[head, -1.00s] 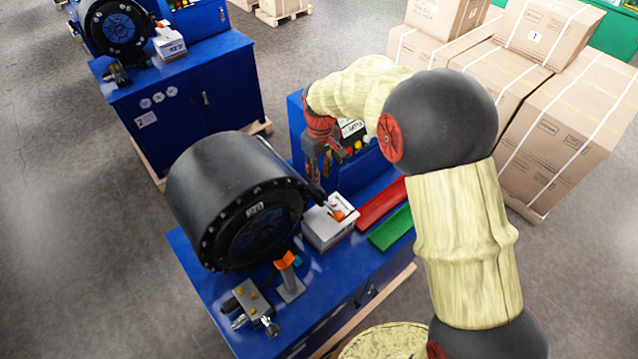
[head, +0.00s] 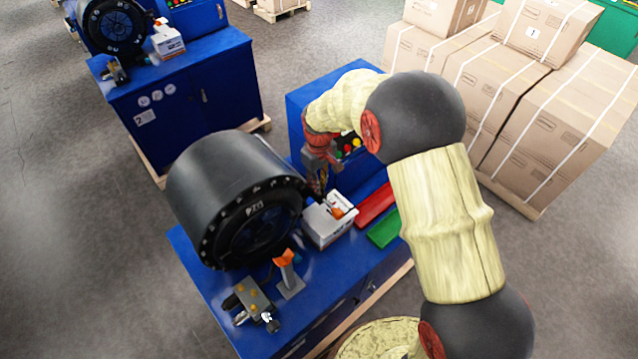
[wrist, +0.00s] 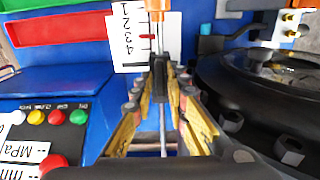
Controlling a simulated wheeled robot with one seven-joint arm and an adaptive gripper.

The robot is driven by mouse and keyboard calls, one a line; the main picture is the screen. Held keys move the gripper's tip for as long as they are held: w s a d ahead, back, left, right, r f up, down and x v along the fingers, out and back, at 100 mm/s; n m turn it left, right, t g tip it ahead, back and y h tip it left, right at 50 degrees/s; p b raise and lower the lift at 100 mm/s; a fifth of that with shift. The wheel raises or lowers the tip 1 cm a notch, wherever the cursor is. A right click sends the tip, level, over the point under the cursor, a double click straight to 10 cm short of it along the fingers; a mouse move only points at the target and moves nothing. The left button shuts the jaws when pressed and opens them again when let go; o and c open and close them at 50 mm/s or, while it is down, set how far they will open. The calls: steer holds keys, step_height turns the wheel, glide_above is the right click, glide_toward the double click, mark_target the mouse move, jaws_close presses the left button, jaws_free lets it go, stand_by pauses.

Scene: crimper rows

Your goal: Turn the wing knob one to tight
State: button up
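My gripper (head: 319,186) points down beside the right side of the black crimper drum (head: 232,195), just behind the white box (head: 328,222). In the wrist view my gripper's fingers (wrist: 163,95) slant inward towards a dark upright piece. I cannot tell whether this piece is the wing knob or part of the fingertips, nor whether they touch it. Beyond it stands a thin rod with an orange top (wrist: 158,5), in front of a white scale card (wrist: 128,42) with numbers and a red pointer. No knob is clearly recognisable as wing knob one.
The blue bench (head: 215,308) carries an orange-handled stand (head: 286,262) and a metal block with brass fittings (head: 252,298). Red (head: 375,204) and green (head: 384,228) trays lie right of the box. A button panel (wrist: 45,117) is close at left. Strapped cartons (head: 540,120) stand behind.

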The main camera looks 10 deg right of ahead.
jaws_close()
steer(key=shift+m, duration=0.3)
steer(key=m+b, duration=0.2)
steer(key=m, duration=0.1)
steer(key=shift+f, duration=0.1)
steer(key=m+b, duration=0.2)
steer(key=m, duration=0.3)
steer(key=m+b, duration=0.1)
steer(key=m, duration=0.3)
steer(key=shift+b, duration=0.4)
steer(key=m+b, duration=0.1)
steer(key=m, duration=0.4)
steer(key=shift+m, duration=0.3)
steer(key=shift+o, duration=1.9)
jaws_free()
